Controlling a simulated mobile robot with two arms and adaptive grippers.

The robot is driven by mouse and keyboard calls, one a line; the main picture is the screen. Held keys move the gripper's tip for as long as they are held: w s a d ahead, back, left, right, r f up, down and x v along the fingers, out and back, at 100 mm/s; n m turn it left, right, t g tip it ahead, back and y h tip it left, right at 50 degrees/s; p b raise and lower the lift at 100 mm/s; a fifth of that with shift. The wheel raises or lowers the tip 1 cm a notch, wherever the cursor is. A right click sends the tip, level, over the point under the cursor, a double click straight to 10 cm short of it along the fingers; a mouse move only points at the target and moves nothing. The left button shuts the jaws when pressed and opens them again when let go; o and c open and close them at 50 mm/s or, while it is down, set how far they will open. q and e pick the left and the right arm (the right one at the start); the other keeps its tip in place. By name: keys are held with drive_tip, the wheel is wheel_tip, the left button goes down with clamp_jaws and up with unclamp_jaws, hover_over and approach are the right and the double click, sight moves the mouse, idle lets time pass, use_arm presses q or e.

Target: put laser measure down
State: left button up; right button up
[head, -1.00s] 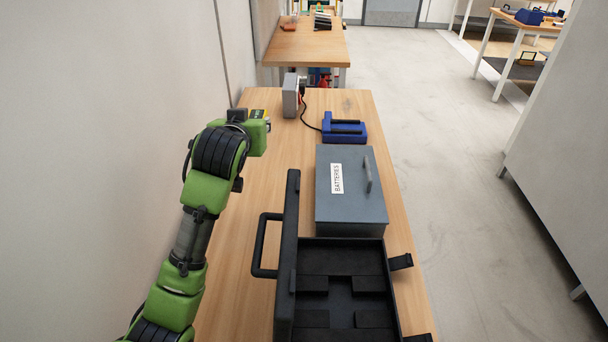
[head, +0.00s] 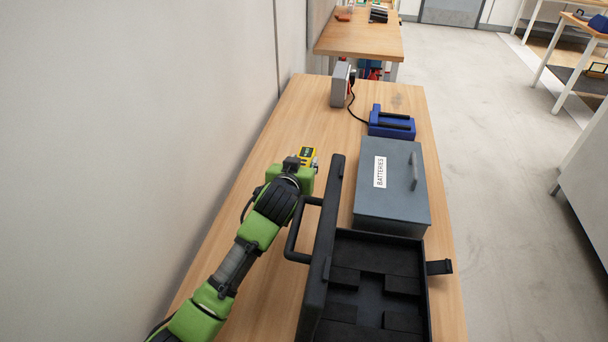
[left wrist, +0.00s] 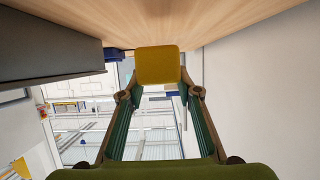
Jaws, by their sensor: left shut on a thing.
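The laser measure (head: 307,154) is small and yellow with a dark face, at the end of my left arm in the head view. In the left wrist view its yellow end (left wrist: 158,65) sits between the fingers. My left gripper (left wrist: 160,92) is shut on it. In the head view the fingers are mostly hidden by the wrist. The wooden workbench (head: 290,125) is close to the laser measure; I cannot tell whether they touch.
An open black case (head: 318,270) with its lid upright and handle stands right of my arm. Behind it are a grey batteries box (head: 400,200), a blue tool (head: 392,122) and a grey boxed device (head: 341,85). Bare bench lies beyond the gripper; a wall is left.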

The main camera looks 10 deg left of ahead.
use_arm(q)
wheel_tip(320, 180, down, 5)
drive_tip(key=shift+f, duration=0.1)
idle(0.3)
